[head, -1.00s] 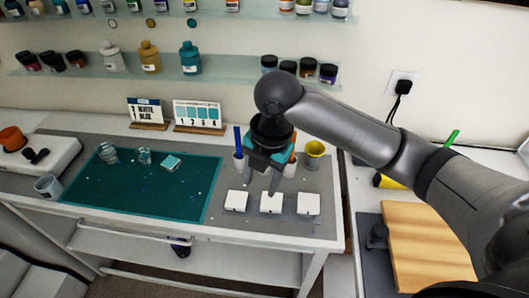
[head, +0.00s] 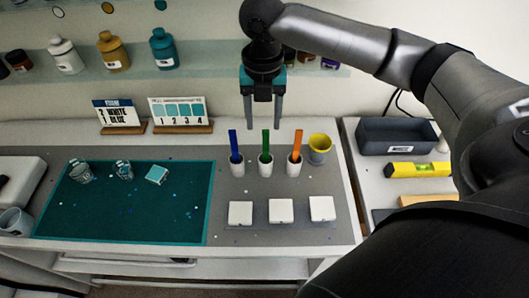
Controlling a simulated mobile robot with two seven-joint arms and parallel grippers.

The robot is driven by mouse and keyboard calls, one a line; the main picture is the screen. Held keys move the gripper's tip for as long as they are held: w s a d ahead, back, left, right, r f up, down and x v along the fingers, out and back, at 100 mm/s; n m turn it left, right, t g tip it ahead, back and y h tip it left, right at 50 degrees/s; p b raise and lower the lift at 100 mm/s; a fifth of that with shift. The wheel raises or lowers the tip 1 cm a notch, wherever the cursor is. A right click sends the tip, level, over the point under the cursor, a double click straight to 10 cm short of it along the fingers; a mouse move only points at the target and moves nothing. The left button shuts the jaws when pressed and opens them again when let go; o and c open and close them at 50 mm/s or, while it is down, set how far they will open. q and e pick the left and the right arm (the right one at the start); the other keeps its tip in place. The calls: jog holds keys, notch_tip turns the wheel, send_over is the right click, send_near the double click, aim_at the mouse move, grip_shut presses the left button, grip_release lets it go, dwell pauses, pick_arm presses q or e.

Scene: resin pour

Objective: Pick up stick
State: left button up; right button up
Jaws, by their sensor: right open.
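Three coloured sticks stand upright in small white cups at the back right of the table: a blue stick (head: 233,143), a green stick (head: 265,142) and an orange stick (head: 297,143). My right gripper (head: 263,123) is open and empty, fingers pointing down. In the picture it is just above the green stick, apart from it as far as I can see; the depth between them is hard to tell. My left gripper is not in view.
Three white blocks (head: 281,211) lie in front. A teal mat (head: 125,215) with clear cups (head: 124,170) covers the left. Two sign cards (head: 181,112) stand behind. A shelf with bottles (head: 163,50) hangs above.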

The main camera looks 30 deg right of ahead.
aim_at(264, 133)
notch_tip(264, 133, down, 4)
jog(key=shift+w+r, duration=0.1)
jog(key=shift+f, duration=0.55)
jog(key=f, duration=0.3)
jog(key=shift+d+f+b, duration=0.35)
jog(key=shift+f, duration=0.3)
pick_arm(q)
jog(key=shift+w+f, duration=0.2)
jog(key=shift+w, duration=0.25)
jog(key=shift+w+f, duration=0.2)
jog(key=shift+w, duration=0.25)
pick_arm(e)
jog(key=shift+f, duration=0.1)
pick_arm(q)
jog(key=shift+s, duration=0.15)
pick_arm(e)
grip_shut()
